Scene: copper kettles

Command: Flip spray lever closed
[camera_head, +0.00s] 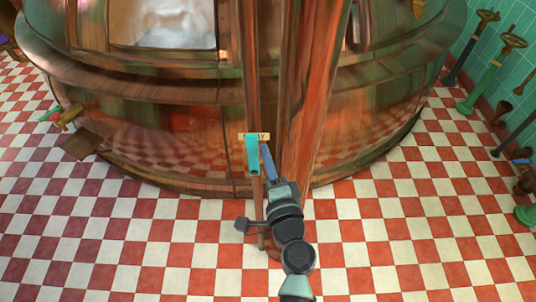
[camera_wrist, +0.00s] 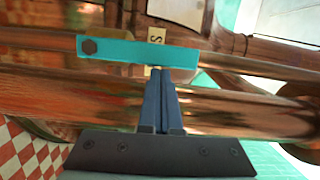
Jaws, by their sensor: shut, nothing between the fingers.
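The teal spray lever (camera_head: 252,155) hangs down along a thin copper pipe at the front of the big copper kettle. In the wrist view the lever (camera_wrist: 140,50) lies across the picture, with a dark bolt at its left end. My gripper (camera_head: 263,148) is shut and empty, with its blue fingers just right of the lever. In the wrist view the fingertips (camera_wrist: 159,71) are close below the lever's right half; I cannot tell whether they touch it. A small tan label plate (camera_wrist: 157,35) shows behind the lever, its lettering partly hidden.
The copper kettle (camera_head: 160,135) fills the back, and a thick copper pipe (camera_head: 308,100) rises just right of my gripper. Several valve handwheels on posts (camera_head: 492,72) stand along the right wall. The red and white tiled floor (camera_head: 130,230) is clear in front.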

